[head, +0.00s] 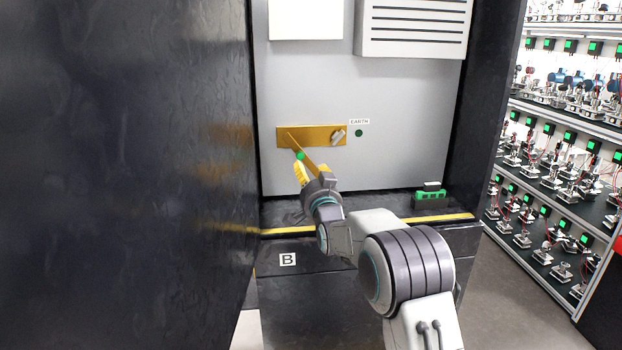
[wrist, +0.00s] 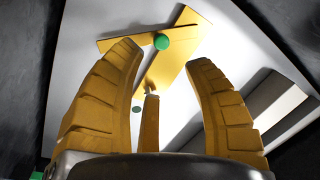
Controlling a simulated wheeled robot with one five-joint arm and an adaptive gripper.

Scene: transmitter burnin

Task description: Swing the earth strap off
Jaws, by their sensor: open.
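A brass plate (head: 312,131) is fixed to the grey back panel, with a small grey metal clip (head: 338,137) at its right end. A thin brass strap (head: 308,151) slants down and right from the plate's left part, off the clip. A green knob (head: 300,156) shows beside it; it also shows in the wrist view (wrist: 161,41). My gripper (head: 312,169) is just below the knob, its yellow fingers apart. In the wrist view the knob appears between and slightly beyond the fingertips (wrist: 168,54), with no clear contact. The strap's lower end is partly hidden behind my gripper.
An EARTH label (head: 359,121) and dark green lamp (head: 359,133) are right of the plate. A green block (head: 430,195) stands on the cabinet floor at right. A large dark door or wall (head: 125,170) closes in the left side. A yellow-striped sill (head: 395,221) crosses the front.

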